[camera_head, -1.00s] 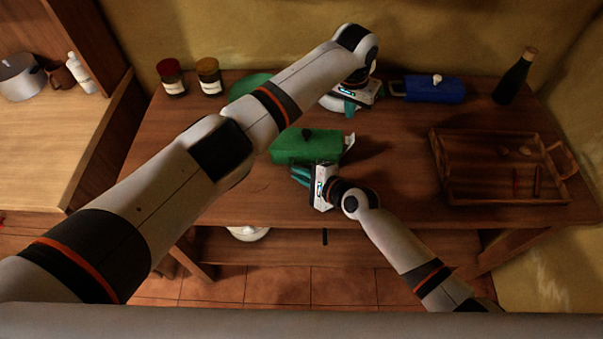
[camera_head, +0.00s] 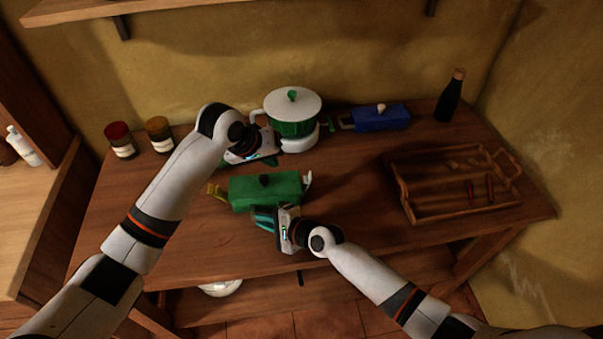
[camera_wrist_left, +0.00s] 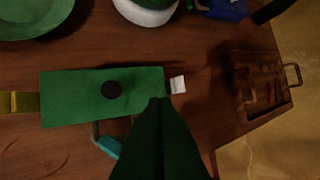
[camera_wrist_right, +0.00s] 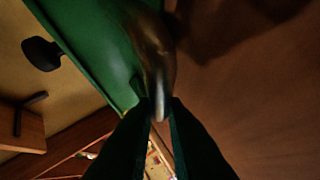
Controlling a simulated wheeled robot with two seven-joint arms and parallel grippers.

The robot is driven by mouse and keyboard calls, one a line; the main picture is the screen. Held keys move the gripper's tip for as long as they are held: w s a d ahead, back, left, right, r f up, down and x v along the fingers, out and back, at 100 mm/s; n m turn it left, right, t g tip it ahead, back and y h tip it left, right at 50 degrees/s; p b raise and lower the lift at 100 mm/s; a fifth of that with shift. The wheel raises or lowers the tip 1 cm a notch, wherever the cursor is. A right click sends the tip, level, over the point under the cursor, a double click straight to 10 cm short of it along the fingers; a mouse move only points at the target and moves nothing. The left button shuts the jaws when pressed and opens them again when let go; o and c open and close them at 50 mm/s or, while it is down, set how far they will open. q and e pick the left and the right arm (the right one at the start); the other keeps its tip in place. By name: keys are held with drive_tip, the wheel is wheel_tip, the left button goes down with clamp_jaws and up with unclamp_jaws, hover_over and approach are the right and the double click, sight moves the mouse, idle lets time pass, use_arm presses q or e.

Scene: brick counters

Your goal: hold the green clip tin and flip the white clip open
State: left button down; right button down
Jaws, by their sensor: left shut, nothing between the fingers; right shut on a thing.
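The green clip tin (camera_head: 250,191) lies on the wooden table, with a dark knob on its lid; it also shows in the left wrist view (camera_wrist_left: 70,95). The white clip (camera_head: 308,179) juts out and up at the tin's right end; from above, it shows beside that end (camera_wrist_left: 178,84). A yellow clip (camera_wrist_left: 22,102) sticks out at the left end. My right gripper (camera_head: 262,217) is shut on the tin's metal handle (camera_wrist_right: 158,75) at its front side. My left gripper (camera_head: 273,160) is shut and empty, above and behind the tin; its fingertips (camera_wrist_left: 160,101) appear near the tin's right end.
A green-and-white pot (camera_head: 292,117) stands behind the tin. A blue tin (camera_head: 382,118) and dark bottle (camera_head: 449,97) are at the back right. A wooden tray (camera_head: 422,207) lies right. Two jars (camera_head: 119,140) stand back left. The table's front left is clear.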

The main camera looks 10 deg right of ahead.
idle(0.4)
use_arm(q)
approach(307, 178)
drive_tip(key=f, duration=0.1)
drive_tip(key=w+a+f, duration=0.1)
drive_tip(key=w+f, duration=0.1)
drive_tip(key=shift+a+f, duration=0.2)
drive_tip(key=shift+f, duration=0.15)
drive_tip(key=d, duration=0.1)
drive_tip(key=d+f, duration=0.1)
drive_tip(key=d, duration=0.1)
drive_tip(key=shift+s+d+f, duration=0.1)
drive_tip(key=shift+d+f, duration=0.05)
drive_tip(key=shift+d, duration=0.25)
